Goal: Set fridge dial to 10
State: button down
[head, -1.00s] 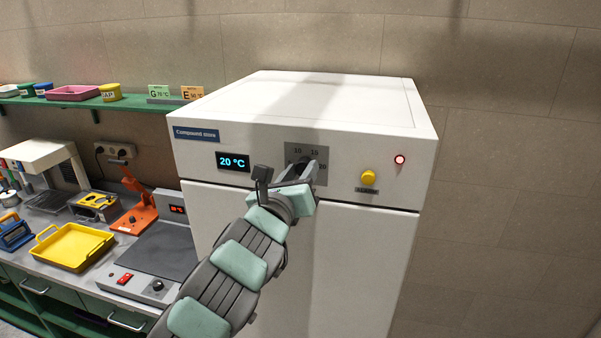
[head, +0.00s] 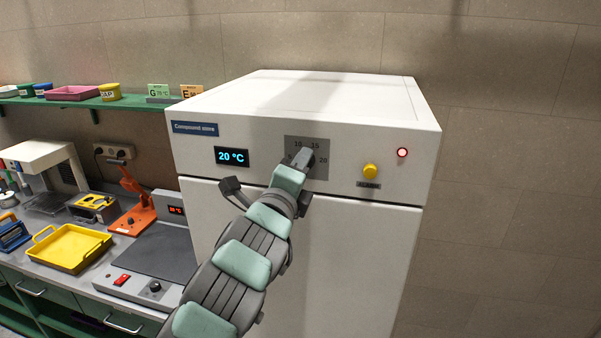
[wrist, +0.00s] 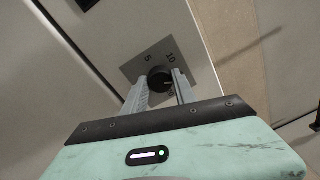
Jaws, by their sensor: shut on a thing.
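The fridge (head: 375,115) is a white cabinet labelled "Compound store". Its display (head: 232,157) reads 20 °C. In the wrist view the black dial knob (wrist: 159,80) sits between my two fingers, and 5 and 10 can be read on the plate (wrist: 135,68). My gripper is shut on the knob. I cannot tell where the knob's pointer stands.
A yellow button (head: 370,171) and a lit red lamp (head: 402,152) are on the fridge front, right of the dial. A bench at the left holds a yellow tray (head: 72,248) and a hot plate (head: 150,262). A green shelf (head: 90,102) is above it.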

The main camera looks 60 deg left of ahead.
jog(key=shift+f+n+g+y+b, duration=0.1)
jog(key=shift+n+g+y+b, duration=0.1)
jog(key=shift+n+b, duration=2.2)
jog(key=shift+f+n+g+y+b, duration=0.15)
jog(key=shift+n+b, duration=1.05)
jog(key=shift+n, duration=2.4)
jog(key=shift+r, duration=0.1)
jog(key=c, duration=1)
grip_release()
jog(key=shift+w, duration=0.1)
jog(key=shift+d, duration=0.1)
